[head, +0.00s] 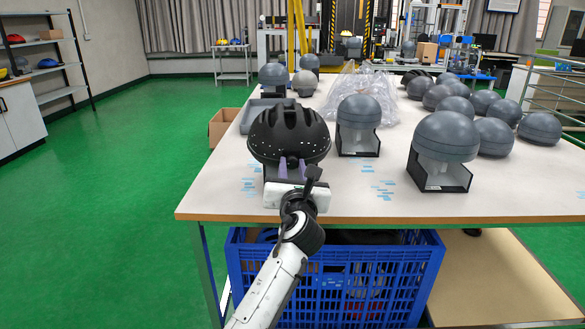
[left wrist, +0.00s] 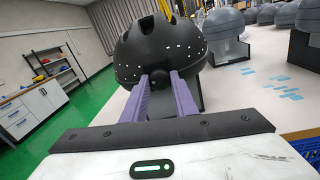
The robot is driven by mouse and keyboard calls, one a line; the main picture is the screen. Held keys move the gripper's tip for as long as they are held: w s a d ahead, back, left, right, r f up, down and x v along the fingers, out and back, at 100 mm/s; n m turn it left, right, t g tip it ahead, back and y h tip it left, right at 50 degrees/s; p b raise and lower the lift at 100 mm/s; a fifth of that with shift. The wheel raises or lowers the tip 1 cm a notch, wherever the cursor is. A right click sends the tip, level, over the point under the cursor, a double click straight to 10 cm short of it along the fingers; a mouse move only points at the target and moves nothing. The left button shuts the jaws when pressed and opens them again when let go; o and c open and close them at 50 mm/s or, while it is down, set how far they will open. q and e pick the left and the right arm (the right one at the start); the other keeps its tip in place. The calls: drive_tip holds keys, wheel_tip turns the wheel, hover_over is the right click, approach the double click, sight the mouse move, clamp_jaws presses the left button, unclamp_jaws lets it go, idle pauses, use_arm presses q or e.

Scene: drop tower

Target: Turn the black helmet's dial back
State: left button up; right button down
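The black helmet (head: 289,134) sits on a stand at the near left of the table, with its vents on top and a row of small white dots. In the left wrist view the helmet (left wrist: 165,45) fills the upper middle, and its small dark round dial (left wrist: 157,77) shows low on the near side. My left gripper (head: 293,166) is at the helmet's near side. Its two purple fingers stand apart, one on each side of the dial in the left wrist view (left wrist: 159,82). I cannot tell whether they touch it. My right gripper is not in view.
The white table (head: 340,200) holds grey headforms on stands to the right (head: 442,145) and behind (head: 359,120), and several loose grey domes at far right. A grey tray (head: 262,112) lies behind the helmet. A blue crate (head: 335,280) stands under the table.

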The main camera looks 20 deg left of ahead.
use_arm(q)
drive_tip(key=shift+c, duration=0.8)
